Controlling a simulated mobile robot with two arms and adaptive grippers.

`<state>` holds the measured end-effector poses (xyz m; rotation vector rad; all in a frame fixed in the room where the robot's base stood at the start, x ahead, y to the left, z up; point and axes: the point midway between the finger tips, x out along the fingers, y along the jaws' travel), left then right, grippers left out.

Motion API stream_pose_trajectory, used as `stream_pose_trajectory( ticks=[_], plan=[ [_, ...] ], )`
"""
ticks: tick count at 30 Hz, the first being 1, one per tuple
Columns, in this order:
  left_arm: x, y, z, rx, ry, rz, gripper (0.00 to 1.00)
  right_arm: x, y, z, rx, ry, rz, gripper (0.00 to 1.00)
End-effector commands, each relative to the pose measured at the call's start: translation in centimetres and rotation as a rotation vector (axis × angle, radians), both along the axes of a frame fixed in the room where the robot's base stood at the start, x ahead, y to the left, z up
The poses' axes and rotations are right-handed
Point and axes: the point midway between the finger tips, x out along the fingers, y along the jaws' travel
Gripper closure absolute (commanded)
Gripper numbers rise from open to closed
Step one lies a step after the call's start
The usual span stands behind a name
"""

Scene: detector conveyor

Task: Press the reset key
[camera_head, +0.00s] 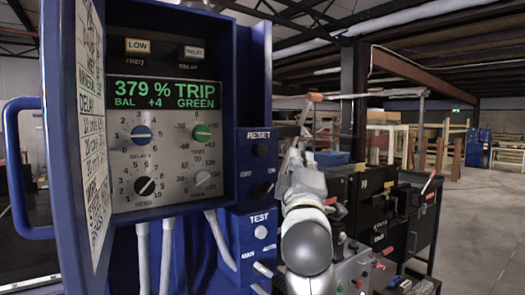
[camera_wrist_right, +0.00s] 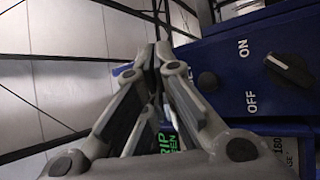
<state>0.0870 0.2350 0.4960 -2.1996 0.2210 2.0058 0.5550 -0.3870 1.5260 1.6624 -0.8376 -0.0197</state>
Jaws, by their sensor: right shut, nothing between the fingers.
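The reset key is a round black button (camera_head: 260,150) under the RESET label, on the blue side box right of the display. In the right wrist view the black button (camera_wrist_right: 207,82) shows just right of my fingers, left of the ON/OFF knob (camera_wrist_right: 290,70). My right gripper (camera_head: 293,152) is to the right of the RESET box in the head view. In the right wrist view its fingers (camera_wrist_right: 154,54) are together and empty, with the tips left of the button. I cannot tell whether they touch the box. My left gripper is not in view.
The display (camera_head: 168,93) reads 379 % TRIP, BAL +4, GREEN. Dials (camera_head: 145,187) sit below it. The open cabinet door (camera_head: 80,120) stands at left. Below RESET is a TEST box with a white button (camera_head: 261,232). Black machinery (camera_head: 375,200) stands at right; the floor beyond is clear.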

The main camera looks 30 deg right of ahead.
Motion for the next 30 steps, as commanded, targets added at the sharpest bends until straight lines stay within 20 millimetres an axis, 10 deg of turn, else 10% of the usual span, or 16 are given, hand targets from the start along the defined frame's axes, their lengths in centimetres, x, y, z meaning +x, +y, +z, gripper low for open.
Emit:
stream_pose_trajectory(
  ticks=[30],
  plan=[
    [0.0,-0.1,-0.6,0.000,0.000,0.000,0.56,8.7,0.7,0.0,0.001,0.000,0.002,1.00]
  ],
)
